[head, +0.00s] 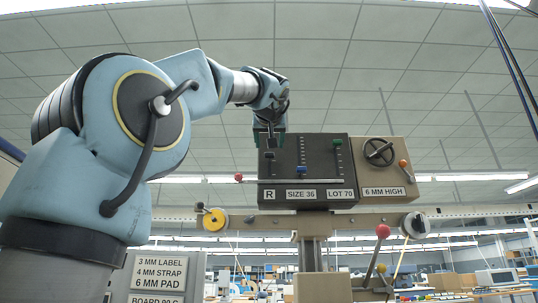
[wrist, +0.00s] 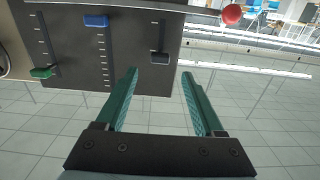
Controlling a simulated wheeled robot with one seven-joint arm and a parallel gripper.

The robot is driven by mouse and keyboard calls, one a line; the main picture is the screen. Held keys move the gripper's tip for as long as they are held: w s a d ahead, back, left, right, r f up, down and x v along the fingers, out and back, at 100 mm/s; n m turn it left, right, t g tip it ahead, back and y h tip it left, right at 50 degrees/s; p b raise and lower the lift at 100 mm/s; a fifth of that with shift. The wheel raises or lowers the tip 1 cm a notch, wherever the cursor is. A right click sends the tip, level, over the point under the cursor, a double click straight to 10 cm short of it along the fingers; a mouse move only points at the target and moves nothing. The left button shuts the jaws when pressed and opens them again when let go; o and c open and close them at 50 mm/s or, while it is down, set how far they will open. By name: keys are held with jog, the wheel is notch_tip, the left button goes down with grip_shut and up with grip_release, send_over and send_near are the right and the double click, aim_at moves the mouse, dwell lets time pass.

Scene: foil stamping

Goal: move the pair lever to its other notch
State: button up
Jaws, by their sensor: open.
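The black panel (head: 320,177) carries three upright slots with sliding knobs. The left slot, above the "R" plate (head: 269,194), has a dark knob (head: 270,155) at its upper end; it also shows in the wrist view as a dark knob (wrist: 159,58). No plate names the pair lever; this dark knob may be it, but I cannot be sure. My gripper (head: 269,139) is at the top left of the panel, near that knob. In the wrist view my gripper (wrist: 160,72) is open and empty, its green fingers apart, with the dark knob just beyond the tips, apart from them.
A blue knob (head: 302,168) and a green knob (head: 338,142) sit in the other slots. A red ball (head: 238,177) on a rod sticks out left of the panel. A handwheel (head: 379,151) and an orange knob (head: 403,163) are on the tan box. Open air lies above the panel.

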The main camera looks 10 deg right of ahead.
aim_at(270, 153)
jog(key=shift+w+d+p, duration=0.25)
jog(key=shift+w+p, duration=0.3)
jog(key=shift+w, duration=0.85)
jog(key=shift+w+d+p, duration=0.3)
jog(key=shift+w+p, duration=0.2)
jog(key=shift+w, duration=0.95)
jog(key=shift+w+d+p, duration=0.25)
jog(key=shift+w+p, duration=0.3)
jog(key=shift+w, duration=0.85)
jog(key=shift+c, duration=0.3)
grip_shut()
